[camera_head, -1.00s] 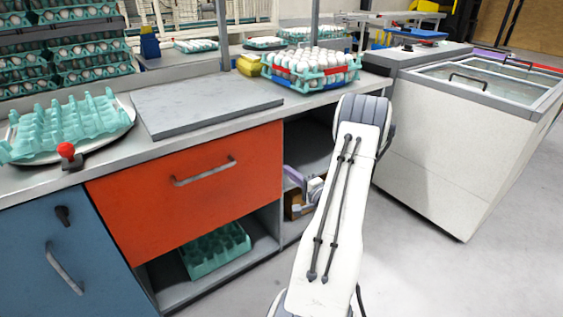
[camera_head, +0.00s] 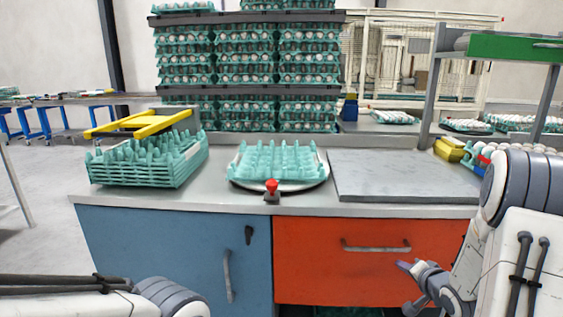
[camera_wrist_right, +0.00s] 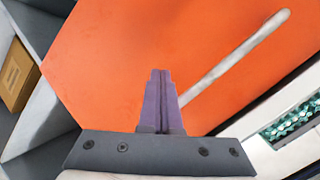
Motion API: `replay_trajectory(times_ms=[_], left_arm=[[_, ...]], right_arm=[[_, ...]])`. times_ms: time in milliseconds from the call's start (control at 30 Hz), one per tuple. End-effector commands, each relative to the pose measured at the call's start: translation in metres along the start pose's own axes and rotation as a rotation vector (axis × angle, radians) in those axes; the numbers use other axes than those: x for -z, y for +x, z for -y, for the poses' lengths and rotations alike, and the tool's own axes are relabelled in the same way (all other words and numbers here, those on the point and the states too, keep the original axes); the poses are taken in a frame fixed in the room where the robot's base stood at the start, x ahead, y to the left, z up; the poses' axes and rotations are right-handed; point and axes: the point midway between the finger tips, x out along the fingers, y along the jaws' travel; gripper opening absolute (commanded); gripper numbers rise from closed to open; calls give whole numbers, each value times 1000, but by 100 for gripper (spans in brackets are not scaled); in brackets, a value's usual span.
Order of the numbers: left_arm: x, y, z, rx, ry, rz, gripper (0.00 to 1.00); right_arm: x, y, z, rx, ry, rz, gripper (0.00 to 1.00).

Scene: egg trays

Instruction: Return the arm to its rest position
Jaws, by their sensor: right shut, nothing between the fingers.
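My right gripper (camera_head: 405,266) is low in front of the orange drawer (camera_head: 330,270), just right of and below its bar handle (camera_head: 376,246). In the right wrist view its purple fingers (camera_wrist_right: 161,105) are closed together with nothing between them, and the orange front (camera_wrist_right: 130,50) and grey handle (camera_wrist_right: 235,58) lie behind them. I cannot tell the exact gap to the drawer. My right arm (camera_head: 500,240) comes in from the right edge. My left arm (camera_head: 90,290) shows at the lower left, and its gripper is out of view.
The counter (camera_head: 150,203) holds a stack of empty teal trays (camera_head: 145,172), a tray on a round plate (camera_head: 275,160), a red button (camera_head: 271,187) and a grey slab (camera_head: 395,178). A blue cabinet door (camera_head: 170,250) is at left. Filled egg trays (camera_head: 245,70) stand behind.

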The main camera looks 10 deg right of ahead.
Motion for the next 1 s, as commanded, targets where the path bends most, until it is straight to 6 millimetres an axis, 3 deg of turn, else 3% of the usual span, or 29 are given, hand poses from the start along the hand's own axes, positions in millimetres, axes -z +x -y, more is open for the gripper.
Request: replay_trajectory(times_ms=[33, 167, 267, 400, 500, 700, 967, 1000], left_arm=[[0, 0, 0, 0, 0, 0, 100], [0, 0, 0, 0, 0, 0, 100], [0, 0, 0, 0, 0, 0, 100], [0, 0, 0, 0, 0, 0, 100], [0, 0, 0, 0, 0, 0, 100], [0, 0, 0, 0, 0, 0, 100], [0, 0, 0, 0, 0, 0, 100], [0, -15, -1, 0, 0, 1, 100]], right_arm=[[-21, 3, 30, -29, -107, 49, 0], [-80, -8, 81, -126, -359, 183, 0], [-129, -33, 113, -174, -543, 303, 0], [-200, -92, 143, -202, -795, 501, 0], [-246, -144, 152, -189, -956, 663, 0], [-299, -233, 146, -132, -1199, 928, 0], [-332, -329, 125, -20, -1438, 1214, 0], [-324, -336, 135, -22, -1440, 1222, 0]])
